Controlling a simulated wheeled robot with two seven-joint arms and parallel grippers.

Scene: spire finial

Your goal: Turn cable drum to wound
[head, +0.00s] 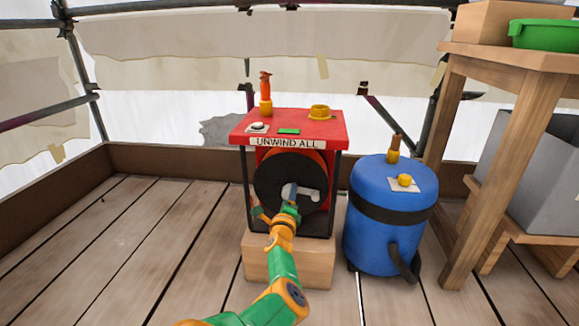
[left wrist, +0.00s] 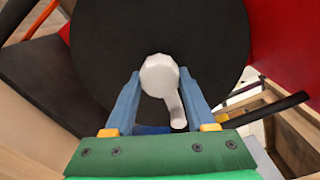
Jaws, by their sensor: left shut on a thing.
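The cable drum (head: 277,184) is a black disc with an orange edge, set in a red-topped frame (head: 333,128) labelled "UNWIND ALL". It also fills much of the left wrist view (left wrist: 110,45). A pale crank handle (left wrist: 160,76) stands out from the disc's face, and its end also shows in the head view (head: 312,193). My left gripper (head: 289,196) is at the drum's face. In the left wrist view its blue fingers (left wrist: 158,98) lie either side of the pale handle, shut on it. My right gripper is not in view.
The frame stands on a wooden block (head: 290,263). A blue canister (head: 388,222) with a black hose stands close on its right. A wooden table (head: 533,60) with a green tub (head: 545,35) is at the far right. Plank floor at left is clear.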

